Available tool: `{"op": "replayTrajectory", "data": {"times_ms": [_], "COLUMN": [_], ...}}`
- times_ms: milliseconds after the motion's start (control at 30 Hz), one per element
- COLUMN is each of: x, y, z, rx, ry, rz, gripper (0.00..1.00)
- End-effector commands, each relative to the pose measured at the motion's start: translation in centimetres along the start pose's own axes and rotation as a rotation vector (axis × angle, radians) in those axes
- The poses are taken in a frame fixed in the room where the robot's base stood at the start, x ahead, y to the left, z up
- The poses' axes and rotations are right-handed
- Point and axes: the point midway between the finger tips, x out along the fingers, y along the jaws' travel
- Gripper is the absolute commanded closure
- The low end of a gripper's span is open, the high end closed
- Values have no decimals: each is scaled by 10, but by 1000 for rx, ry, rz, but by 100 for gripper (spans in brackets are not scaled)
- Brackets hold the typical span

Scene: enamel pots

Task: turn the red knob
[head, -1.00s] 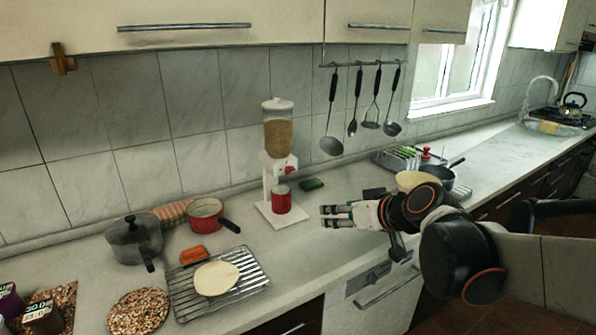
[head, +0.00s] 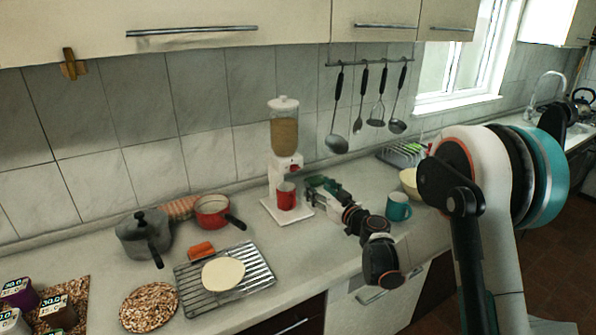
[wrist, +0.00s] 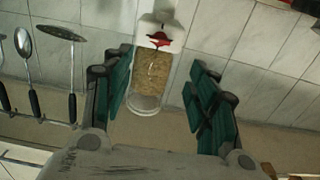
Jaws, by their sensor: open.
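The red knob (head: 295,167) sits on the front of a white cereal dispenser (head: 284,125) with a clear, grain-filled hopper. In the wrist view the knob (wrist: 160,38) shows upside down near the top, with the hopper (wrist: 150,82) below it. My gripper (head: 312,189) is open and empty. It is to the right of the dispenser, apart from the knob and a little lower than it in the head view. In the wrist view its green-padded fingers (wrist: 162,75) stand on either side of the dispenser. A red mug (head: 286,197) stands on the dispenser's base.
A teal mug (head: 398,207) stands close to my arm. A red pan (head: 212,213), a grey pot (head: 145,236) and a wire rack (head: 255,262) are to the left. Utensils (head: 338,140) hang on the wall behind. A pale bowl (head: 409,180) and dish rack are at right.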

Motion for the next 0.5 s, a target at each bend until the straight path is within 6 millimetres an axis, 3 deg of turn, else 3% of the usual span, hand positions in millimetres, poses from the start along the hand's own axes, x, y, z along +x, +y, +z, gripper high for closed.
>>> {"op": "replayTrajectory", "data": {"times_ms": [167,500], "x": [14,77], "y": [0,0], "z": [3,4], "rx": [-2,-1], "ry": [4,3], "rz": [0,-1], "gripper": [47,47]}}
